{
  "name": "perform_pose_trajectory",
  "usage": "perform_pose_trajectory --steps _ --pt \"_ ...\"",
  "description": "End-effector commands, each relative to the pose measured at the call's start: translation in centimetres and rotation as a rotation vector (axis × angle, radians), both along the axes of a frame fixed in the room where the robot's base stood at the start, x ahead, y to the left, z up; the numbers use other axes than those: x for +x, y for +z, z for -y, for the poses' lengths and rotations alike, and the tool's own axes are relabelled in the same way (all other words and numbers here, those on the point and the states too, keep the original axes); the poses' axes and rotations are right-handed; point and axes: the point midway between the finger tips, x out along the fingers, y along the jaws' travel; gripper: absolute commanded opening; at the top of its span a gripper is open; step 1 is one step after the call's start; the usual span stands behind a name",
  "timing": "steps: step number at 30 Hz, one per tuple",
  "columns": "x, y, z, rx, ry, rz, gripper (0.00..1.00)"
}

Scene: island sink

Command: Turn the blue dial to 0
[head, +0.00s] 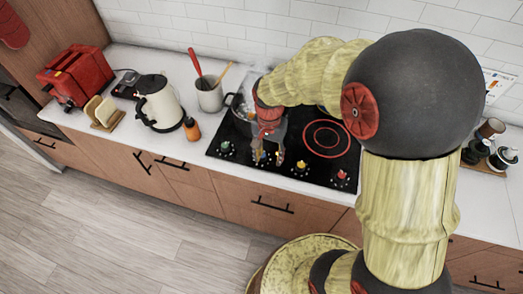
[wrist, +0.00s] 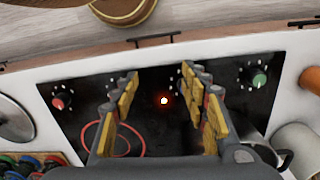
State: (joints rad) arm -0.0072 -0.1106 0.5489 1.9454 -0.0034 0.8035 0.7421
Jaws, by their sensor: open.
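In the wrist view, pale tick marks show beside my right-hand finger, and the finger hides what lies there. My gripper (head: 268,158) is over the front strip of the black cooktop (head: 240,138), between the green dial (head: 225,146) and the yellow dial (head: 301,165). In the wrist view my gripper (wrist: 160,76) is open, with only dark cooktop and a small bright spot (wrist: 164,100) between its fingers. I cannot tell whether a finger touches a dial.
A red dial (head: 341,175) is at the cooktop's right end. A pot (head: 240,106) stands behind my gripper at the left. A utensil holder (head: 210,97), an orange bottle (head: 191,129), a kettle (head: 159,104) and a red toaster (head: 76,76) stand further left. Drawer handles (head: 270,205) run below.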

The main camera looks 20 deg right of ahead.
Motion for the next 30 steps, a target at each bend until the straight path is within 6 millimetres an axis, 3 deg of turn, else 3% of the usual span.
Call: perform_pose_trajectory --steps 1,4,9,12,20,30 --pt "1.1 -1.4 0.0 -0.006 -0.108 -0.012 0.45" --pt "3.4 -3.0 0.0 -0.017 -0.342 0.003 0.45" --pt "6.9 -2.3 0.0 -0.008 -0.679 0.072 0.45" --pt "7.2 -2.2 0.0 -0.006 -0.812 0.08 0.45" --pt "7.2 -3.0 0.0 -0.005 -0.924 0.082 0.45" --pt "7.4 -8.0 0.0 -0.006 -0.921 0.081 0.45"
